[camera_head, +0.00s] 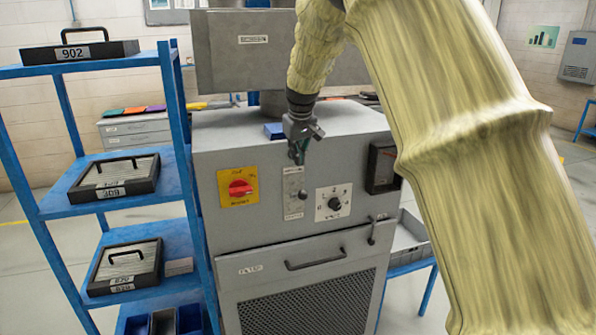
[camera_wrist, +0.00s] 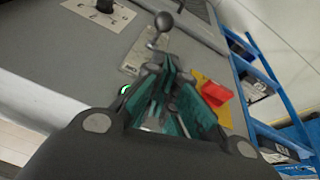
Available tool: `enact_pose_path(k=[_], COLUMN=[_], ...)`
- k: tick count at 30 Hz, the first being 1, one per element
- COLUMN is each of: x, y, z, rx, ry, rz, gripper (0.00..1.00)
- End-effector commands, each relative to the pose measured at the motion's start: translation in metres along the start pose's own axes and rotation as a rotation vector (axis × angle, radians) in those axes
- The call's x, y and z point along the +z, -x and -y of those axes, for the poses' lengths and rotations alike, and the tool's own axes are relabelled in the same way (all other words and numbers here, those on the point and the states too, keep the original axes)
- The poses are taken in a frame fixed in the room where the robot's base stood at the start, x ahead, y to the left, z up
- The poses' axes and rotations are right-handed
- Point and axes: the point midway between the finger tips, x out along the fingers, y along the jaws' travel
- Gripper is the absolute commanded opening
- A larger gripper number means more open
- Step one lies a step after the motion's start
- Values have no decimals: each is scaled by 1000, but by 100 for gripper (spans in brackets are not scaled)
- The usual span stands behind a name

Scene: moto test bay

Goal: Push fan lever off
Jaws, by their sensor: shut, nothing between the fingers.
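The lever, with a dark ball knob (camera_wrist: 164,21) on a thin bent stem, stands out from a pale plate (camera_wrist: 138,52) in the wrist view. In the head view the plate (camera_head: 293,205) is on the grey cabinet's front, between the red switch and the dial; the lever is small there and its label cannot be read. My gripper (camera_head: 297,157) is shut and empty at the plate's upper end. In the wrist view my gripper (camera_wrist: 168,68) has its teal-padded fingers pointing toward the plate, near the stem's base. Whether they touch the lever cannot be told.
The cabinet (camera_head: 275,240) also bears a red rotary switch (camera_head: 240,187) on yellow, a black dial (camera_head: 334,203) and a dark meter (camera_head: 383,166). A door handle (camera_head: 316,260) juts out below. A blue shelf rack (camera_head: 120,203) with black cases stands close on the left.

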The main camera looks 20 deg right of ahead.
Motion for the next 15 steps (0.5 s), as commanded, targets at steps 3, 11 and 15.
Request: enact_pose_path(k=[3,11,15], x=[1,2,2], y=[-12,-46,-64], z=[-1,-5,-3], rx=[-2,0,0], ry=[-1,-6,-3], rz=[7,7,7], gripper=[0,0,0])
